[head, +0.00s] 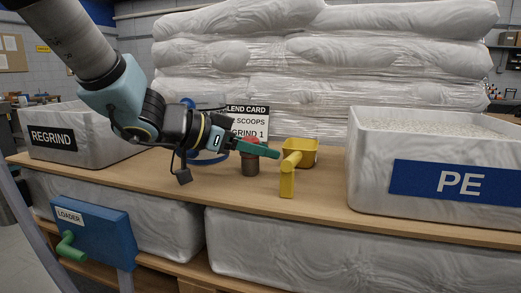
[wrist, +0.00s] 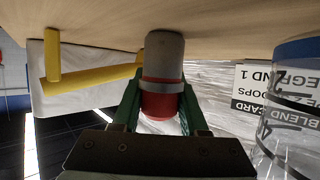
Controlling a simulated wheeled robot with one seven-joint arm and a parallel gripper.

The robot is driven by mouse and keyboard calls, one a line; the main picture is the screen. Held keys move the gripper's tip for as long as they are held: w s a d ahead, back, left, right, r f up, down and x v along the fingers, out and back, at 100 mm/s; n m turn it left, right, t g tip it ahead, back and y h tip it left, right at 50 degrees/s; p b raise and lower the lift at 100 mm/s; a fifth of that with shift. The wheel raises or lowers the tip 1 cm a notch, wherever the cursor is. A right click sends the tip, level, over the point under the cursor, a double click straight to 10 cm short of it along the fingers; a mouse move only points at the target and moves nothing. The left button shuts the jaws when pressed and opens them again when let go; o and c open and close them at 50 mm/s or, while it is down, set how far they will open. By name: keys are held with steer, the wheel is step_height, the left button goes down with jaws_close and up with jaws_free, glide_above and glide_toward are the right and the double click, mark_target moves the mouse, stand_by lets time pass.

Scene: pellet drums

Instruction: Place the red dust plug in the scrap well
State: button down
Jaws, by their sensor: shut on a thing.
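The red dust plug (head: 249,142) sits atop a dark grey cylinder (head: 250,167) that appears to stand on the table. In the wrist view, which is upside down, the red plug (wrist: 161,103) is between my green fingers, with a light band and the grey cylinder (wrist: 164,58) beyond it. My gripper (head: 266,152) is shut on the plug; it also shows in the wrist view (wrist: 162,110). The fingers hide part of the plug in the head view. I cannot tell whether plug and cylinder are separate. No scrap well can be made out.
A yellow scoop (head: 290,172) lies just right of my gripper. A clear blue-rimmed container (wrist: 296,105) and a blend card (head: 252,112) are close by. The regrind bin (head: 95,145) is left, the PE bin (head: 365,165) right. A blue loader box (head: 95,235) hangs in front.

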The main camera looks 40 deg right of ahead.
steer(key=shift+f, duration=0.1)
steer(key=shift+c, duration=2.2)
jaws_free()
